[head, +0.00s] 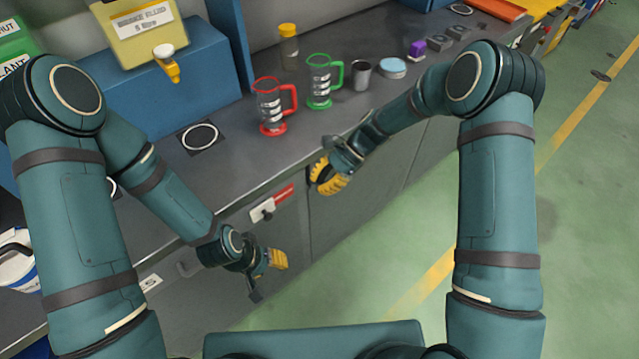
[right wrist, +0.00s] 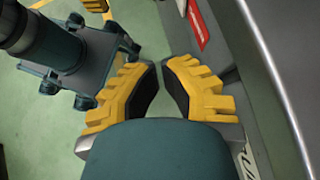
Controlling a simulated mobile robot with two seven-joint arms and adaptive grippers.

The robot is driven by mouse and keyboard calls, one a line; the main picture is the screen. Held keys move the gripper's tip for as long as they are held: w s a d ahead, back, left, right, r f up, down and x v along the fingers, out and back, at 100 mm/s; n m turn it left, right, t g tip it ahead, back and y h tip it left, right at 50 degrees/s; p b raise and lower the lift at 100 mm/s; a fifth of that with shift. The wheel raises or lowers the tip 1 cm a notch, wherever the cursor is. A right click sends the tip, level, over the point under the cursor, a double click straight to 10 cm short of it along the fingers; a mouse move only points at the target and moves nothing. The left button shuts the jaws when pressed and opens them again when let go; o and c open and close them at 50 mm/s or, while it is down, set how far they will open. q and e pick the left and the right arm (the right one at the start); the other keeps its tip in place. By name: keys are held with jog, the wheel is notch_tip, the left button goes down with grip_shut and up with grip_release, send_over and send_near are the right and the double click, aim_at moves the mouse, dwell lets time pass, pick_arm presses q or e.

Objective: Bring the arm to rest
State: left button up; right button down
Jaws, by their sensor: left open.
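My left gripper (head: 268,273) hangs in front of the workbench, below its front edge, at the lower middle of the head view. It is open, its fingers apart, and nothing shows in it. My right gripper (head: 327,178) is higher and further right, beside the bench front, pointing down and left. In the right wrist view its two yellow fingers (right wrist: 160,88) lean toward each other with a narrow gap and nothing between them. Whether that counts as open or shut is unclear. Both my arms are bent at the elbow, apart from each other.
The grey workbench (head: 225,165) carries a red-rimmed jug (head: 271,108), a green-rimmed jug (head: 320,82), a metal cup (head: 361,75) and a yellow brake fluid can (head: 138,30) on a blue box (head: 160,85). Open green floor (head: 570,220) lies to the right.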

jog(key=s+d+f+n+t+h, duration=0.2)
jog(key=s+d+f+n+t, duration=0.1)
jog(key=s, duration=0.5)
jog(key=s+d+f+n+t+h, duration=0.2)
jog(key=s+f+n, duration=0.3)
jog(key=s+n, duration=0.3)
jog(key=shift+s+d+f+t+h, duration=0.25)
jog(key=shift+s+d+t+h, duration=0.15)
jog(key=shift+s+d, duration=0.2)
